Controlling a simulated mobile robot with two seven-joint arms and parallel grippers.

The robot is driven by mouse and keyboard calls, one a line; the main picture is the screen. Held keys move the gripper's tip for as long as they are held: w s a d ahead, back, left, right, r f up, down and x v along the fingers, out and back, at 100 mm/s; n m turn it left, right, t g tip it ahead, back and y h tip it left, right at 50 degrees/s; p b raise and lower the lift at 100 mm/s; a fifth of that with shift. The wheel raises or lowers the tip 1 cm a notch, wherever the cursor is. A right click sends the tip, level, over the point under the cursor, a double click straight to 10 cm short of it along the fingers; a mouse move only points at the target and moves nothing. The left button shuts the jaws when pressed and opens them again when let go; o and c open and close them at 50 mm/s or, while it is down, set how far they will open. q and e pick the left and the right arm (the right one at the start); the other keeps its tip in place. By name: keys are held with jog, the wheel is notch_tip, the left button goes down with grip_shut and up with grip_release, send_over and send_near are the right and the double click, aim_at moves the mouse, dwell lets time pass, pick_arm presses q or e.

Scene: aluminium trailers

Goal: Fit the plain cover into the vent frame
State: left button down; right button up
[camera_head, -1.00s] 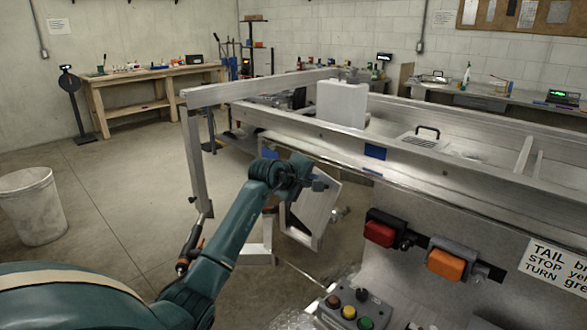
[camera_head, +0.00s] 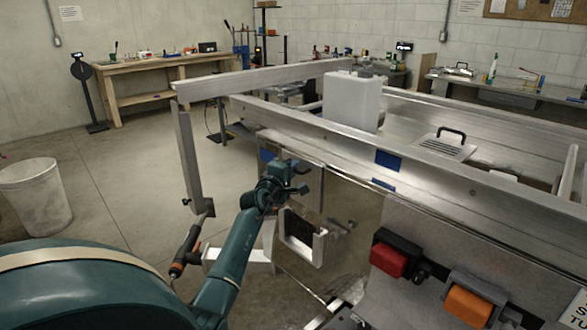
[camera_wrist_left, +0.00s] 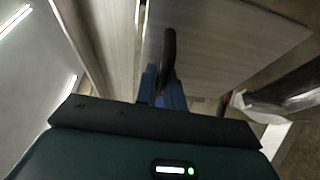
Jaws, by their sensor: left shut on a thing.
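My left gripper (camera_head: 298,180) is shut on the black handle (camera_wrist_left: 169,50) of the plain cover, a flat grey plate (camera_wrist_left: 225,40) filling much of the left wrist view. In the head view the plain cover (camera_head: 313,188) shows partly behind the gripper, against the trailer's end wall. The vent frame (camera_head: 318,250) is pale, with a dark opening, just below the gripper and cover. The cover appears above the opening and not seated in it; whether they touch I cannot tell. My right gripper is not in view.
A slatted cover (camera_head: 448,145) with a black handle lies on the trailer (camera_head: 340,152), near a white canister (camera_head: 351,102). Red (camera_head: 391,255) and orange (camera_head: 470,300) lamps sit to the right. A bin (camera_head: 35,195) stands left; the floor between is mostly clear.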

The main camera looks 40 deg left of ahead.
aim_at(298, 181)
pick_arm(q)
jog(key=shift+r, duration=0.15)
jog(key=shift+r+p, duration=0.1)
jog(key=shift+p, duration=0.4)
jog(key=shift+d+f, duration=0.1)
jog(key=shift+f, duration=0.25)
notch_tip(298, 181, down, 4)
jog(key=b, duration=0.3)
jog(key=shift+f+b, duration=0.7)
jog(key=shift+b, duration=0.1)
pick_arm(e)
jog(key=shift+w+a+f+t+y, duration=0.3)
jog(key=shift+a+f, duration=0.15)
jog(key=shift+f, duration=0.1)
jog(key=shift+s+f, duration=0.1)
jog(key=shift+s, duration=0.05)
